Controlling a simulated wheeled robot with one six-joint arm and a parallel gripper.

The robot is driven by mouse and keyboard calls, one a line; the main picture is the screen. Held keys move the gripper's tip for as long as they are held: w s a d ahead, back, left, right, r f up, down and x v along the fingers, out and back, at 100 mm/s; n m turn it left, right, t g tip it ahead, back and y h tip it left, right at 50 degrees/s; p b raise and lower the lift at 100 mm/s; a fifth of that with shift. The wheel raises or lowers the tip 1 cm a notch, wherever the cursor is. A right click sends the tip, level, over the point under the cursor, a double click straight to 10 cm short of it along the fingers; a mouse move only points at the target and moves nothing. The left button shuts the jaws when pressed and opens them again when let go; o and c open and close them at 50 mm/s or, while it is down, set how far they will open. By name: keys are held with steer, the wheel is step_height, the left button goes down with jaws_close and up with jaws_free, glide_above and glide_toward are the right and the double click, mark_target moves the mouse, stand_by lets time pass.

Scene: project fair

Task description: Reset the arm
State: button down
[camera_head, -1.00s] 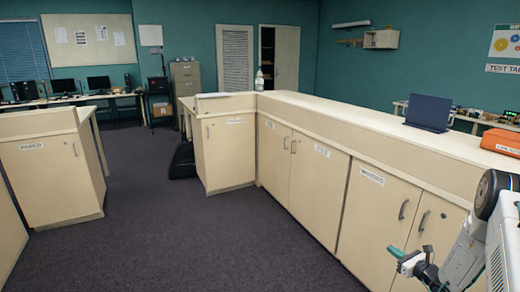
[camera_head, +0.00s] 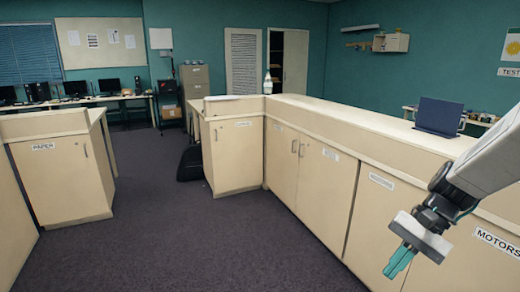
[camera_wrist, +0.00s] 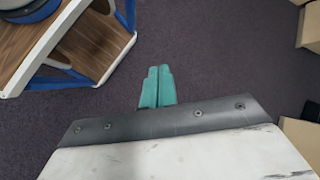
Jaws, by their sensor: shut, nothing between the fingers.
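My gripper (camera_head: 398,262) is at the right of the head view, in front of the cabinet doors and below the counter top. Its teal fingers are together, with nothing between them, and point down and to the left. In the wrist view the fingers (camera_wrist: 157,86) lie side by side over dark carpet. My arm comes in from the right edge of the head view.
A long cream counter (camera_head: 352,123) with labelled cabinets runs along the right, close to my arm. A dark blue panel (camera_head: 438,115) and a bottle (camera_head: 267,83) stand on it. A cabinet labelled PAPER (camera_head: 62,180) is at left. Carpet (camera_head: 190,240) between is clear.

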steer(key=s+r+n+t+h, duration=0.2)
steer(key=s+r+n+h, duration=0.1)
steer(key=s+r, duration=0.2)
steer(key=s+a+r+n+t+h, duration=0.1)
steer(key=s+r+n+h, duration=0.3)
steer(key=s, duration=0.6)
steer(key=shift+s+a+r+t, duration=0.2)
steer(key=shift+s+r+t, duration=0.1)
steer(key=shift+r+t, duration=0.25)
